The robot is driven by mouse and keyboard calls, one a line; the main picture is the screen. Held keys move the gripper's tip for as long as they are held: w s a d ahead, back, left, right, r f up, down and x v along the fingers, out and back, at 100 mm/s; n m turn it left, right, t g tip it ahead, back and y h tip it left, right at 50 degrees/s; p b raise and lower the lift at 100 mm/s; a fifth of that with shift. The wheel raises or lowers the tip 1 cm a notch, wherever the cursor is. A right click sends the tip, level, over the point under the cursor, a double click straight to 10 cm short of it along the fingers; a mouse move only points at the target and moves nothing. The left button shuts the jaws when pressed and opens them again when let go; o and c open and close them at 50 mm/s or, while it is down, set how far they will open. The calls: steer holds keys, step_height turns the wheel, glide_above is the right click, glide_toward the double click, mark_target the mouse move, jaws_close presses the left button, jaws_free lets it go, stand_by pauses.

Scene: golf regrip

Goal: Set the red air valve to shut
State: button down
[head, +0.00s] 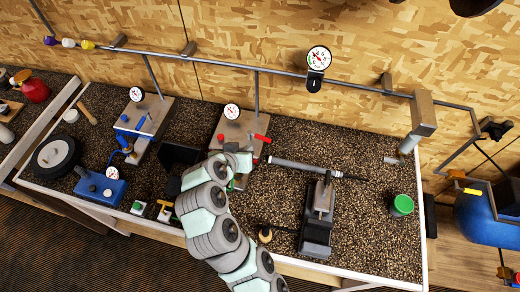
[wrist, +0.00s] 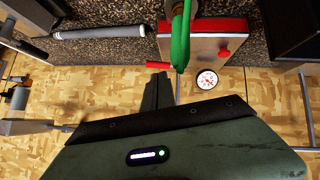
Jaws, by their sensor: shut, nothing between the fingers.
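The red air valve shows as a red lever handle (head: 262,138) at the right side of a grey-topped red station (head: 228,126). The handle points out to the right, away from the station. In the wrist view, which looks the other way up, the red handle (wrist: 159,65) sticks out left of the station plate (wrist: 205,45). My gripper (head: 238,158) is at the near edge of this station, partly hidden by my arm. In the wrist view its dark fingers (wrist: 157,92) are together and empty, close to the handle. I cannot tell whether they touch it.
A green hose or rod (wrist: 181,40) crosses the plate beside the handle. A golf club grip (head: 292,166) lies to the right. A vise (head: 318,215) and green can (head: 402,205) stand further right. A blue-handled station (head: 147,122) is left.

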steer(key=w+d+f+m, duration=0.1)
steer(key=w+f, duration=0.1)
steer(key=w+d+f+m, duration=0.1)
steer(key=w+f, duration=0.1)
steer(key=w+d+f+m, duration=0.1)
steer(key=w+f, duration=0.1)
steer(key=f, duration=0.1)
steer(key=shift+w+d+m+p, duration=0.3)
steer(key=shift+m+p, duration=0.05)
steer(key=shift+m, duration=0.05)
stand_by(0.3)
steer(key=shift+w+d+f+n+y, duration=0.1)
steer(key=shift+w+d+n+y, duration=0.4)
steer(key=shift+w+d+n, duration=0.15)
steer(key=shift+s, duration=0.15)
